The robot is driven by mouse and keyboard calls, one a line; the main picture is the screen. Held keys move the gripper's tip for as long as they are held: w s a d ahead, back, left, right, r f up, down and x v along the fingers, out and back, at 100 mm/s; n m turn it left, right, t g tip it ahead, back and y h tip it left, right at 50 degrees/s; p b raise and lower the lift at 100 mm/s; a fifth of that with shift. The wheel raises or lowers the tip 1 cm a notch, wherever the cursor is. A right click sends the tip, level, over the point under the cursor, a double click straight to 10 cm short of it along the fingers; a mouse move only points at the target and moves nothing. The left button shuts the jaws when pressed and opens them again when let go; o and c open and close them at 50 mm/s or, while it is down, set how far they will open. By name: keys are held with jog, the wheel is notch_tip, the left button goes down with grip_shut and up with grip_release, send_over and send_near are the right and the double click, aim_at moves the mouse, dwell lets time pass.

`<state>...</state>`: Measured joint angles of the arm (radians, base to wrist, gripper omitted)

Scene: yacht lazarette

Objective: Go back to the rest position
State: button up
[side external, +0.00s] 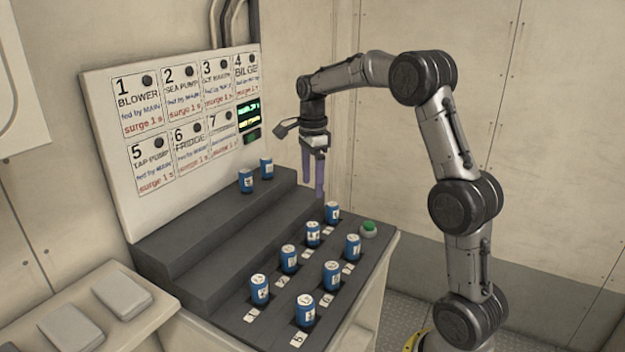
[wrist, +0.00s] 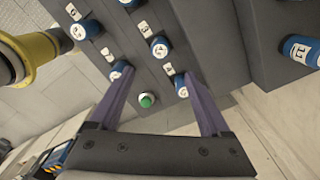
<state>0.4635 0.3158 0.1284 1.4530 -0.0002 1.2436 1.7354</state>
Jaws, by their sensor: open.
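My gripper (side external: 314,178) hangs with its two purple fingers pointing down above the right part of the dark stepped console (side external: 200,262). It is open and nothing is between its fingers. In the wrist view, the gripper (wrist: 157,85) has its fingers spread wide, with the console and a green button (wrist: 147,100) beyond them. The fingers look clear of the blue cylinders, such as the one nearest them (side external: 333,212); the exact gap cannot be told. My arm is bent, with its forearm reaching left toward the console.
Several blue numbered cylinders stand on the lowest step beside white labels. Two more, one of them here (side external: 246,181), stand on a higher step. A labelled panel (side external: 175,130) rises behind. Pale pads (side external: 120,294) lie on a bench at the left. The room above the console is free.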

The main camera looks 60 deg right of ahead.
jog(key=shift+a, duration=0.1)
jog(key=s+a+r+n+t, duration=0.2)
jog(key=s+a+r+n, duration=0.2)
jog(key=s+a+r, duration=0.3)
jog(key=s+a+r+n+t, duration=0.2)
jog(key=s+a+r+n, duration=0.2)
jog(key=a, duration=0.4)
jog(key=s+a+f+n, duration=0.2)
jog(key=s+f+n, duration=0.2)
jog(key=s+n, duration=0.2)
jog(key=s+a+f+n+t, duration=0.1)
jog(key=s+f+n, duration=0.3)
jog(key=n, duration=0.7)
jog(key=s+a, duration=0.1)
jog(key=s, duration=0.1)
jog(key=shift+s+a+t, duration=0.3)
jog(key=shift+a, duration=0.1)
